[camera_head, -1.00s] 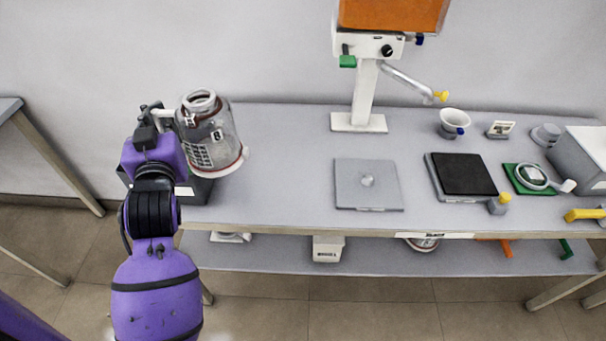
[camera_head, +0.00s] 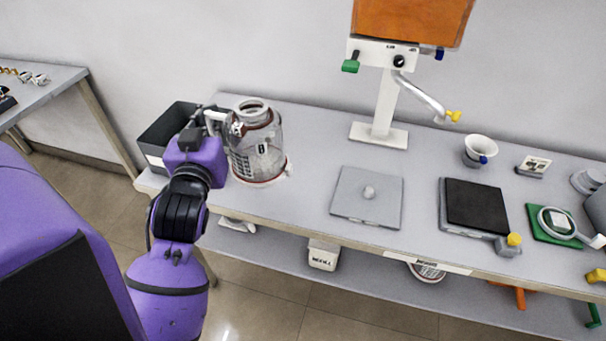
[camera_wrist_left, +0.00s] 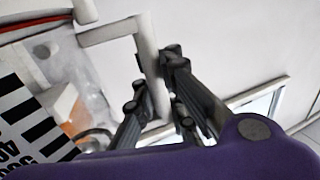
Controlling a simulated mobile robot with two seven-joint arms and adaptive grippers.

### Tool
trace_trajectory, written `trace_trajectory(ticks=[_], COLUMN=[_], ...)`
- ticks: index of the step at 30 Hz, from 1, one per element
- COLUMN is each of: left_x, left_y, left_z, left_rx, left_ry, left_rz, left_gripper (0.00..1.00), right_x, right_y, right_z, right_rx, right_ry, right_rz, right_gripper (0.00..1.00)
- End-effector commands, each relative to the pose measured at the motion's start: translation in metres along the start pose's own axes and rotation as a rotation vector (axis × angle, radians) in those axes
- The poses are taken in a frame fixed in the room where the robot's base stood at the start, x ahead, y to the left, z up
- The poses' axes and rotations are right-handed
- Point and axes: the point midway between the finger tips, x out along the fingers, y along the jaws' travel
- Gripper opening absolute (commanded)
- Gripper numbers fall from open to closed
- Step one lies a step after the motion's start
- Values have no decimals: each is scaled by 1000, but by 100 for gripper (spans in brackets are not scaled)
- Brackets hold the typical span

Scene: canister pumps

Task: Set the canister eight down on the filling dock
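Canister eight (camera_head: 258,160) is a clear, wide jar with a red-ringed neck, a side handle and an "8" label. It is upright at the bench's left end; I cannot tell whether its base touches the bench. My left gripper (camera_head: 212,124) is at its handle, left of the jar. In the left wrist view the fingers (camera_wrist_left: 155,92) close around the pale handle, with the canister (camera_wrist_left: 60,85) at the left. No label marks the filling dock; a flat grey plate with a round knob (camera_head: 350,207) lies empty mid-bench. My right gripper is not in view.
A dark open bin (camera_head: 160,140) stands behind my left wrist. A dispenser (camera_head: 388,100) with an orange tank and yellow-tipped spout stands behind the plate. A black-topped pad (camera_head: 475,205) and white cup (camera_head: 480,148) are to the right. Bench between canister and plate is clear.

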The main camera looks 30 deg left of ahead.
Motion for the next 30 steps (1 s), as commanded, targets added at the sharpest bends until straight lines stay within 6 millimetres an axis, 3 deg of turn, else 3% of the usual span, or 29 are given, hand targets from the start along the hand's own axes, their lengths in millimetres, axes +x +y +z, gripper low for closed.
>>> trace_trajectory(ticks=[5, 11, 16, 21, 30], left_x=[8, 44, 82, 106, 124], left_y=[3, 22, 40, 50, 58], left_z=[4, 20, 39, 74, 95], left_rx=[-2, -2, -2, 0, 0], left_ry=[1, 2, 0, -2, 1], left_rz=[2, 4, 3, 2, 2], left_gripper=[0, 0, 0, 0, 0], right_x=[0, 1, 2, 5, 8], right_y=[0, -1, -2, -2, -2], right_z=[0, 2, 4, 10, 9], right_rx=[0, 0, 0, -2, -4], right_ry=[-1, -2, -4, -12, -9], right_rz=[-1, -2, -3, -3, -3], right_gripper=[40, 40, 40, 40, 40])
